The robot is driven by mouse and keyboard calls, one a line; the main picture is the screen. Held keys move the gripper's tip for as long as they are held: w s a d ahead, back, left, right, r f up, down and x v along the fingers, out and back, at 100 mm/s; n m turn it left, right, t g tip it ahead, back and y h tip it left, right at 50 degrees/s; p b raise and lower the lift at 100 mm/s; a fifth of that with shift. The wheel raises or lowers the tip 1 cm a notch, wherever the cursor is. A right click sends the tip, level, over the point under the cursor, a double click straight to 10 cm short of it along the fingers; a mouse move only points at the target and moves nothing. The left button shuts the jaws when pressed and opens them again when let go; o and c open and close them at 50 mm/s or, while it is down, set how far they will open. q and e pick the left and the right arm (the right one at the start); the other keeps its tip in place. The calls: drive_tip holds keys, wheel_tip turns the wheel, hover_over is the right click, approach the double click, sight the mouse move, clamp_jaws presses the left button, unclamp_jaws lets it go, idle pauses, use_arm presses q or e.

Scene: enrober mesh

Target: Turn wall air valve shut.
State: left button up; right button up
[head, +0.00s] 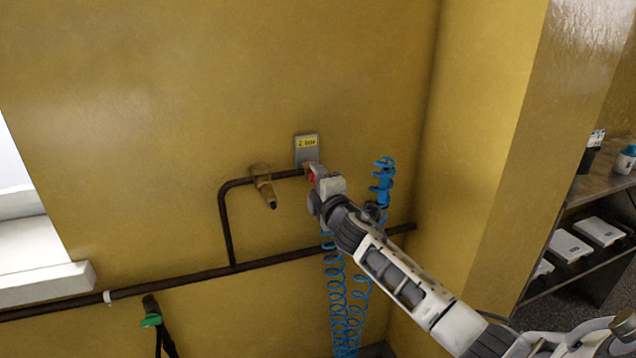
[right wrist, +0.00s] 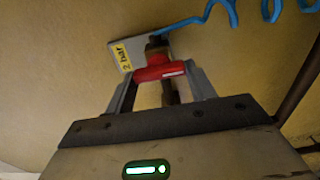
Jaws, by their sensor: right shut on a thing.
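The wall air valve has a red handle (head: 312,179) and a brass body, on the dark pipe beside a grey plate with a yellow label (head: 307,143). In the right wrist view the red handle (right wrist: 160,72) lies crosswise between my fingers, below the brass body (right wrist: 157,52); the label there reads "2 bar". My right gripper (right wrist: 161,82) is shut on the red handle. In the head view my right gripper (head: 316,180) covers most of the valve. My left gripper is not in view.
A blue coiled hose (head: 340,290) hangs under the valve, with more blue coil (head: 383,180) to its right. A brass fitting (head: 263,180) sits left on the pipe (head: 226,225). A green-handled valve (head: 151,320) is lower left. Shelving (head: 590,190) stands far right.

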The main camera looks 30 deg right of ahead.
idle(0.4)
drive_tip(key=o, duration=1)
drive_tip(key=b+v, duration=0.1)
drive_tip(key=v, duration=1.5)
drive_tip(key=shift+a, duration=0.1)
drive_tip(key=shift+b, duration=0.3)
drive_tip(key=s+a+f+m+g+y, duration=0.2)
drive_tip(key=s+a+f+m, duration=0.2)
drive_tip(key=s+a+f, duration=0.2)
drive_tip(key=s+a+f+m+g+y, duration=0.2)
drive_tip(key=s+a+f, duration=0.4)
drive_tip(key=f, duration=0.5)
drive_tip(key=s+a+f+m+g+y, duration=0.2)
drive_tip(key=s+a+f+m+g, duration=0.1)
drive_tip(key=s+a+f+m, duration=0.3)
drive_tip(key=shift+a+f+m+y, duration=0.2)
drive_tip(key=shift+a+f, duration=0.25)
drive_tip(key=shift+f, duration=0.25)
drive_tip(key=shift+a+f+m+y, duration=0.2)
drive_tip(key=shift+a+f, duration=0.3)
drive_tip(key=shift+f, duration=0.2)
